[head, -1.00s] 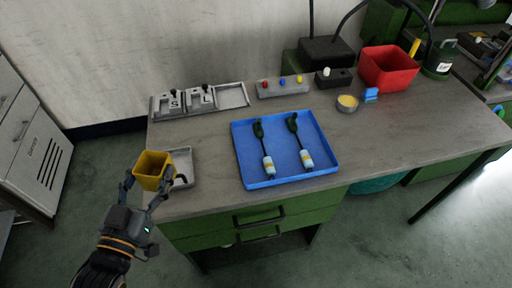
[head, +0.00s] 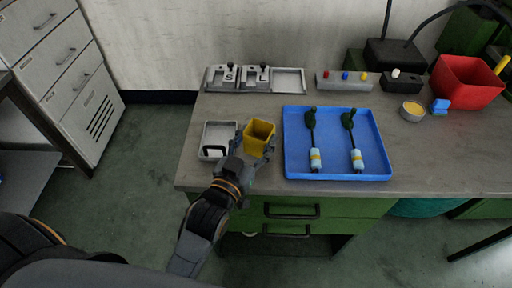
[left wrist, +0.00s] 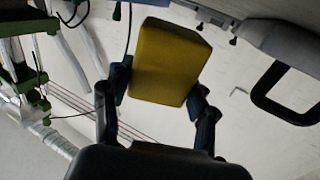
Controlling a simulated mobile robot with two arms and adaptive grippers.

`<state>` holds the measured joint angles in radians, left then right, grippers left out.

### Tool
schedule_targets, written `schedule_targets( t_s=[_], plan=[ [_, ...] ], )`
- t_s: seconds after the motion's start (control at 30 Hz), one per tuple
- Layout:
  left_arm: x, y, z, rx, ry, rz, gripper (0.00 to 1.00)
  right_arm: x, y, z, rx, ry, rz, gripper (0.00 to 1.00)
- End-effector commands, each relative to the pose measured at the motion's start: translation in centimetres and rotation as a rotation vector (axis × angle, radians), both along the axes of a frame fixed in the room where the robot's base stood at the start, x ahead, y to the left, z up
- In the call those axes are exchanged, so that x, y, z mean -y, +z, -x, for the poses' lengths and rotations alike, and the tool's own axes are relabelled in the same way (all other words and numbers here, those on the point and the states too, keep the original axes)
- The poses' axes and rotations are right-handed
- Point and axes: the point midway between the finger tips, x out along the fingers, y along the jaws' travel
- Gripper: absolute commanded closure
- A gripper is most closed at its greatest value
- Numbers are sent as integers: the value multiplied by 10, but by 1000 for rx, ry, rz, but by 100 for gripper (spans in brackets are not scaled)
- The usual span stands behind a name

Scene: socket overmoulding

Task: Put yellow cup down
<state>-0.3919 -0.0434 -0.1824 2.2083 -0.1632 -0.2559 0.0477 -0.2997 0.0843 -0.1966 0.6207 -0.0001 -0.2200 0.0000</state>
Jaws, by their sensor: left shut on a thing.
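The yellow cup (head: 258,138) is square and open-topped. My left gripper (head: 252,148) is shut on it, with a finger on either side. In the head view the cup shows at the front left of the workbench (head: 240,178), between a small grey tray (head: 212,127) and the blue tray (head: 337,173). The cup also shows between the fingers in the left wrist view (left wrist: 168,62). I cannot tell whether its base touches the bench. My right gripper is not in view.
The blue tray holds two cables with green and light-blue ends. Behind stand a grey fixture (head: 238,78), a button box (head: 343,82), a round tin (head: 412,110), a blue block (head: 439,106) and a red bin (head: 467,82). The bench behind the cup is clear.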

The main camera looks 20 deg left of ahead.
Motion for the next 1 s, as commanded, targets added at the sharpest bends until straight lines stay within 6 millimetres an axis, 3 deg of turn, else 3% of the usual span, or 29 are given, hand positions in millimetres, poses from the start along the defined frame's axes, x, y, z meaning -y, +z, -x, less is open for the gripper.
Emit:
schedule_targets(
  t_s=[0.2, 0.6, 0.63, 0.73, 1.0],
  plan=[
    [1, -30, 0, -2, 0, 0, 66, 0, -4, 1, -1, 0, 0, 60],
    [0, -36, 0, -2, 1, 1, 66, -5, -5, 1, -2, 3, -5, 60],
    [0, -35, 0, -1, 1, 1, 38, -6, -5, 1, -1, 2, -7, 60],
    [0, -35, 0, -2, 1, 1, 20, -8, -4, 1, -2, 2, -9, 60],
    [0, -35, 0, -1, 1, 1, 20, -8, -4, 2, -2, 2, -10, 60]
  ],
)
